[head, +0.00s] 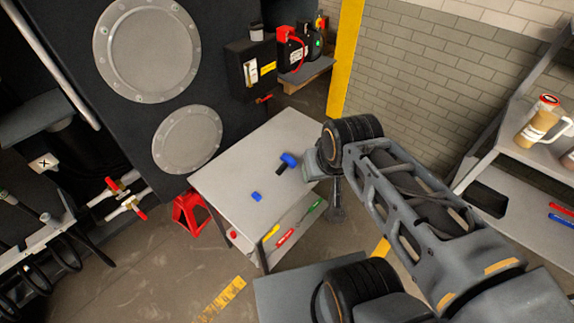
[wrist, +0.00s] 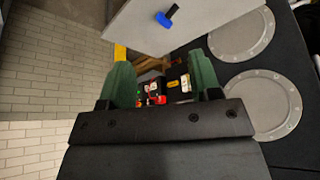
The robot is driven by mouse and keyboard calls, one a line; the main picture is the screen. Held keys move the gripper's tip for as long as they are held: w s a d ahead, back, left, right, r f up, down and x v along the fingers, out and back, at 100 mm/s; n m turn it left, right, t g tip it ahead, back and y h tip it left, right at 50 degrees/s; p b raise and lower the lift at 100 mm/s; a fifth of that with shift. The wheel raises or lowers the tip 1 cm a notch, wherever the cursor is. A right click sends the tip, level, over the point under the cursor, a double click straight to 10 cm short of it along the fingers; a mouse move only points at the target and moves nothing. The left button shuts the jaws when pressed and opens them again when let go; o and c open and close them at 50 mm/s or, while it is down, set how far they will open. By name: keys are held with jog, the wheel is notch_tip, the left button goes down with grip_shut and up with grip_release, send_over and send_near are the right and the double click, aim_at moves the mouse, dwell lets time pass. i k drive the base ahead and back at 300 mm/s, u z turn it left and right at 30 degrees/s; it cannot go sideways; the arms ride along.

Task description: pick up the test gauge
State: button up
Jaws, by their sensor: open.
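No object in view is clearly readable as a test gauge. A blue-and-black piece (head: 287,163) lies on the grey table top (head: 235,165), near its right side, and could be it. It also shows in the wrist view (wrist: 166,18), at the top. A smaller blue piece (head: 256,196) lies nearer the table's front edge. My gripper (wrist: 163,78) is open, its two green fingers wide apart with nothing between them. It is apart from the table pieces. In the head view my arm's wrist end stands at the table's right edge and hides the fingers.
Yellow, red and green tools (head: 286,235) lie on a lower shelf of the table. A red jack stand (head: 191,214) stands at its left. The dark chassis panel (head: 235,25) rises behind. A shelf rack (head: 510,165) with a jug (head: 538,125) is at the right.

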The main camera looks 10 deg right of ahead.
aim_at(288, 160)
jog(key=z, duration=2.95)
jog(key=k, duration=1.5)
jog(key=u, duration=2.2)
jog(key=i, duration=0.5)
jog(key=z, duration=0.1)
